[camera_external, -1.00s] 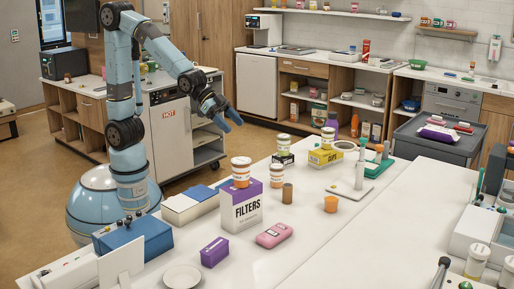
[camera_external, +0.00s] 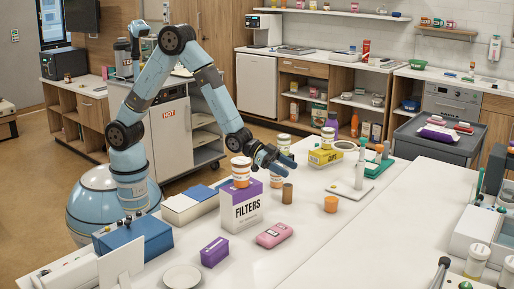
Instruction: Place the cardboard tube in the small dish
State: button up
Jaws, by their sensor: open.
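The cardboard tube (camera_external: 287,193) is a short brown cylinder standing upright on the white table, right of the white and purple FILTERS box. A small round white dish (camera_external: 182,277) lies at the table's front left; it looks empty. My gripper (camera_external: 291,164) is open and empty, above and behind the tube, with its fingers pointing right. It is apart from the tube. A jar behind the gripper is partly hidden by it.
The FILTERS box (camera_external: 241,207) carries a jar with an orange label (camera_external: 241,172) and stands close left of the tube. The table's front right is clear.

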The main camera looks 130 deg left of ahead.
aim_at(289, 185)
jog(key=shift+f, duration=2.15)
notch_tip(289, 185, down, 2)
jog(key=shift+f, duration=0.15)
jog(key=shift+w+a+f, duration=0.2)
jog(key=shift+w+f, duration=0.35)
jog(key=shift+w, duration=0.25)
jog(key=shift+w+a+f, duration=0.1)
jog(key=shift+w+f, duration=0.1)
jog(key=shift+w, duration=0.4)
jog(key=c, duration=1.1)
jog(key=shift+c, duration=0.2)
